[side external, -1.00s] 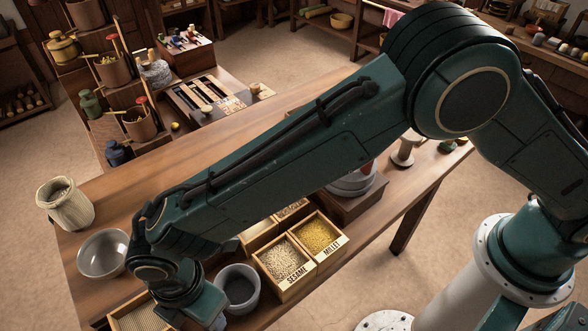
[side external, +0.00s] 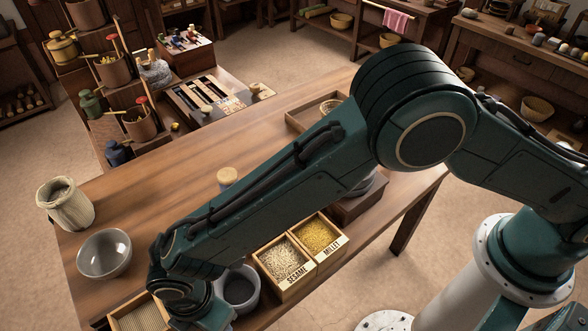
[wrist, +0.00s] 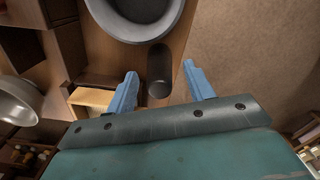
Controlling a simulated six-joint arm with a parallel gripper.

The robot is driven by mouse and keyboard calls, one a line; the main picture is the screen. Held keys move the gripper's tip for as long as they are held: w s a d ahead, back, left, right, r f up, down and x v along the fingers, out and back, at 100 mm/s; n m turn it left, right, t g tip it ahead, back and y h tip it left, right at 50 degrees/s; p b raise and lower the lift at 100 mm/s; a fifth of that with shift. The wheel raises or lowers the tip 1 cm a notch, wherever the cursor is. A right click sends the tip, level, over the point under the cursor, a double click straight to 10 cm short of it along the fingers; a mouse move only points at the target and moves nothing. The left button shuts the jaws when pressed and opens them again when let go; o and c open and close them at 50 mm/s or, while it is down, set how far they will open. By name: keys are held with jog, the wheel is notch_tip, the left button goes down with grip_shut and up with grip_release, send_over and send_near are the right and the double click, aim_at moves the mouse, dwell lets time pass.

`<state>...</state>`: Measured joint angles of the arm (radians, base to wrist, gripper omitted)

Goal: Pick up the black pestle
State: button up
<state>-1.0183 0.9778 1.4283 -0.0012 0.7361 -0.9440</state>
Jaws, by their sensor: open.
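The black pestle (wrist: 159,75) shows in the wrist view as a short dark cylinder beside the grey mortar (wrist: 174,32). I cannot tell whether it touches the mortar. My gripper (wrist: 160,69) is open, its two blue fingers apart with the pestle between them in the picture. Neither finger visibly touches it. In the side external view the mortar (side external: 256,290) stands near the table's front edge, partly behind my wrist. The pestle and my fingers are hidden there.
A metal bowl (side external: 104,253) stands left of my wrist, and a light-bottomed tray (side external: 140,318) sits close by. Boxes of sesame (side external: 283,266) and millet (side external: 322,238) stand right of the mortar.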

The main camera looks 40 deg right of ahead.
dwell(0.3)
jog(key=c, duration=1.1)
jog(key=shift+r, duration=0.1)
notch_tip(320, 180, up, 20)
dwell(0.6)
